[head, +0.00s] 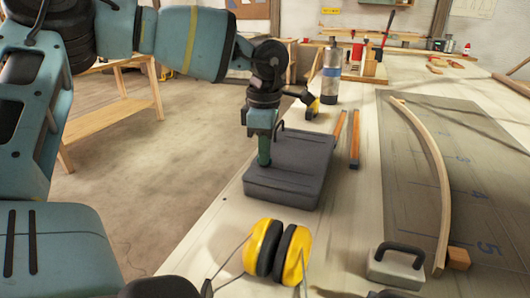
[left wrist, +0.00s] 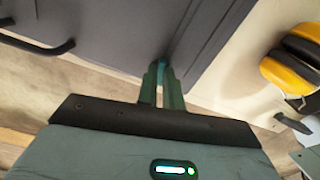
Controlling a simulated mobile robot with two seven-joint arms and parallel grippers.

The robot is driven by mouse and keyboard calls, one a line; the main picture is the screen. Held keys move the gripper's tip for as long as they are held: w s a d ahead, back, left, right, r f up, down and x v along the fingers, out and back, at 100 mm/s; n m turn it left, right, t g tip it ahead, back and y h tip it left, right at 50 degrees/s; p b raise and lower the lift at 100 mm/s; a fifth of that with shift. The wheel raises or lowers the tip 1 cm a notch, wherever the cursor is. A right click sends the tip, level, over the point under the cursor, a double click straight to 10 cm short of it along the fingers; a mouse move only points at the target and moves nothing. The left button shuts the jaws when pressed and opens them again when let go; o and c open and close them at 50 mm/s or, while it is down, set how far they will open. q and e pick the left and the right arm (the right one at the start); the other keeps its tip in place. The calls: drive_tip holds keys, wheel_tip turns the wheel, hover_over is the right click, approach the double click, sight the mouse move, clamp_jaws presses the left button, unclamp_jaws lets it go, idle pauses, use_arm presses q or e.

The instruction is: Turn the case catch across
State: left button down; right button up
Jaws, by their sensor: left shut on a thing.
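The dark grey case (head: 300,180) lies flat near the left edge of the bench. Its dark handle shows in the left wrist view (left wrist: 38,46), standing out from the case's edge. My left gripper (head: 264,162) points down at the side of the case. In the left wrist view its green fingers (left wrist: 162,82) are closed together on the small teal catch (left wrist: 163,66) at the case. The fingers hide most of the catch, so I cannot tell its angle. My right gripper is not in view.
Yellow ear defenders (head: 266,250) lie in front of the case. Orange-brown strips (head: 355,140) and a grey bottle (head: 331,72) are behind it. A bent lath (head: 436,170) and a handled grey block (head: 396,266) are to the right. Bare bench lies between.

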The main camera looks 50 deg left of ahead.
use_arm(q)
drive_tip(key=shift+m, duration=1.1)
drive_tip(key=c, duration=1.5)
unclamp_jaws()
drive_tip(key=shift+c, duration=0.2)
drive_tip(key=shift+r, duration=0.1)
drive_tip(key=shift+r, duration=3.8)
